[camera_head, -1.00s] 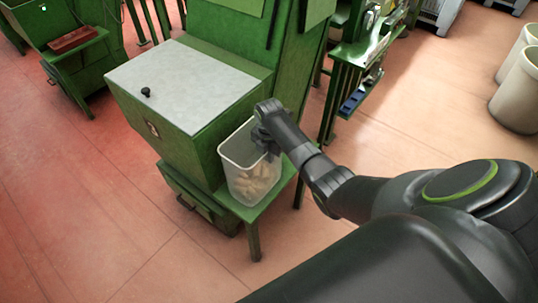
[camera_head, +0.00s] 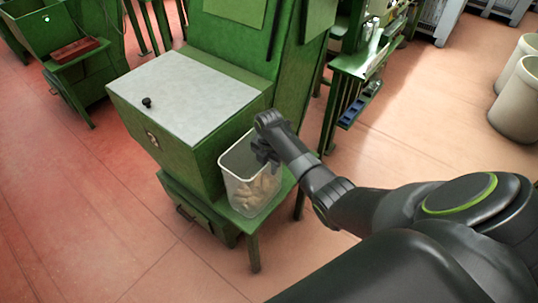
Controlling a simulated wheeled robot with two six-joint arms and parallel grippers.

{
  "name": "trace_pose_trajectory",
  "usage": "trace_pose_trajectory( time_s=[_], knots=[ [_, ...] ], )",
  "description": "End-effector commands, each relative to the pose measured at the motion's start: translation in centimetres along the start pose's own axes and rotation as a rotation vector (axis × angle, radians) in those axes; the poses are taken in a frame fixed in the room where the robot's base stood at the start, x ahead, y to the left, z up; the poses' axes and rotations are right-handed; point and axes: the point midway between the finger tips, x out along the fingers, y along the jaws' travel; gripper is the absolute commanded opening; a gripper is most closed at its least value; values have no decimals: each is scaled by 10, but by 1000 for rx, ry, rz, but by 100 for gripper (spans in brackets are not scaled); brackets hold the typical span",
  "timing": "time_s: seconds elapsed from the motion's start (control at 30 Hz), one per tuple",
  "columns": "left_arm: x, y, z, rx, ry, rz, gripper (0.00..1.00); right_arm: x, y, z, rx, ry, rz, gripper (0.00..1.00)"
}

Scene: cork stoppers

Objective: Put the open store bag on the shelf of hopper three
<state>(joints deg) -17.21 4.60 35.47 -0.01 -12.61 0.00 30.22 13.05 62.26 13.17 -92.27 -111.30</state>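A translucent, open-topped container (camera_head: 238,188) with several tan corks (camera_head: 258,190) inside stands upright on the green shelf (camera_head: 278,193) of a hopper. It has the shape of a tub, and I see nothing that is plainly a bag. My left gripper is not in view.
Another green hopper (camera_head: 72,75) at the upper left has a reddish-brown tray (camera_head: 75,50) on its shelf. A green stand (camera_head: 350,85) with small items is behind my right arm. Pale bins (camera_head: 520,100) stand at the far right. The reddish floor in front is clear.

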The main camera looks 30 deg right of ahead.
Motion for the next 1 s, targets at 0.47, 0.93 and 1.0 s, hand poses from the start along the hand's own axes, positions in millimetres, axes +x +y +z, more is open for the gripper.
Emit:
trace_pose_trajectory(
  time_s=[0.47, 0.93, 1.0],
  knots=[
    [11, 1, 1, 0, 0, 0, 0, -87, 1, 1, 0, -4, 5, 26],
    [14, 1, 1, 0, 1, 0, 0, -115, 0, 0, 0, 0, 1, 26],
    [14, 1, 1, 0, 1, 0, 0, -115, 0, 0, 0, -1, 1, 26]
  ],
)
